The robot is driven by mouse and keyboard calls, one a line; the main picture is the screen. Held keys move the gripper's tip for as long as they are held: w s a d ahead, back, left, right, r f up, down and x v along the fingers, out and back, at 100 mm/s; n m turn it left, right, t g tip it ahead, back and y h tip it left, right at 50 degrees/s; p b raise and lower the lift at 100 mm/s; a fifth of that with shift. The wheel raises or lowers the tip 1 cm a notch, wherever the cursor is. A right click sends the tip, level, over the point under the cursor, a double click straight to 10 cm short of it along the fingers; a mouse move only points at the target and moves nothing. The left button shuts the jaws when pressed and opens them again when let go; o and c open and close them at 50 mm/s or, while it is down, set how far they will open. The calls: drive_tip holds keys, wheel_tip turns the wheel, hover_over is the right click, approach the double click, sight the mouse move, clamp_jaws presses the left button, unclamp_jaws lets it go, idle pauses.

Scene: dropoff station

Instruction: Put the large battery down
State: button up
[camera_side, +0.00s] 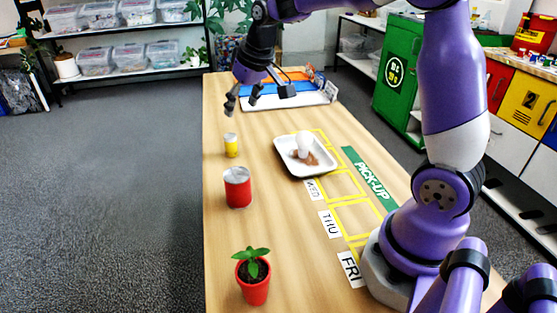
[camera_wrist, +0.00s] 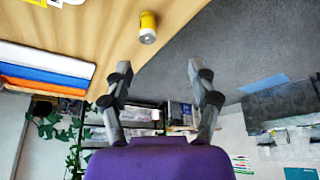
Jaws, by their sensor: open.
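A yellow cylinder with a silvery end, which looks like the large battery (camera_side: 231,146), stands upright on the wooden table (camera_side: 285,225) near its left edge. It also shows in the wrist view (camera_wrist: 148,27), beyond the fingertips and not between them. My gripper (camera_side: 241,101) is open and empty, in the air above the far left part of the table, farther back than the battery. In the wrist view the two fingers (camera_wrist: 159,75) are spread wide with nothing between them.
A red can (camera_side: 237,188) and a red potted plant (camera_side: 253,278) stand nearer along the left edge. A white tray (camera_side: 321,169) holding a white bulb-like object is right of the battery. Striped bins (camera_side: 285,90) stand at the far end. Yellow outlined slots with day labels lie at right.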

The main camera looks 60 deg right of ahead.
drive_tip(key=s+a+n, duration=0.1)
drive_tip(key=s+a, duration=0.3)
drive_tip(key=s, duration=0.5)
drive_tip(key=s+a+r, duration=0.1)
drive_tip(key=s+a, duration=0.3)
drive_tip(key=s, duration=0.5)
drive_tip(key=shift+s+n+t+y, duration=0.35)
drive_tip(key=shift+n+t+y, duration=0.05)
drive_tip(key=shift+r, duration=0.15)
